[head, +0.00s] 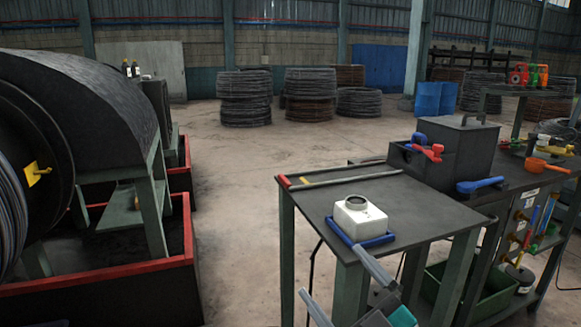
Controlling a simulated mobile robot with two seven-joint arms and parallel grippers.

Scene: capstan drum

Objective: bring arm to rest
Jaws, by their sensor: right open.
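My right gripper (330,270) comes in from the bottom edge of the head view, near the front edge of a dark-topped table (322,207). Its two grey fingers are spread apart with nothing between them. The tip of the upper finger appears close to a blue tray (341,233) on the table; I cannot tell whether they touch. A white open-necked container (360,220) stands upright in the tray. My left gripper is not in view.
A grey bar (345,179) with a red end lies along the table's back. A dark box (460,140) and a blue scoop (480,185) are on the right. A large drum (30,150) stands left over a red-edged trough (100,277). Open floor lies between.

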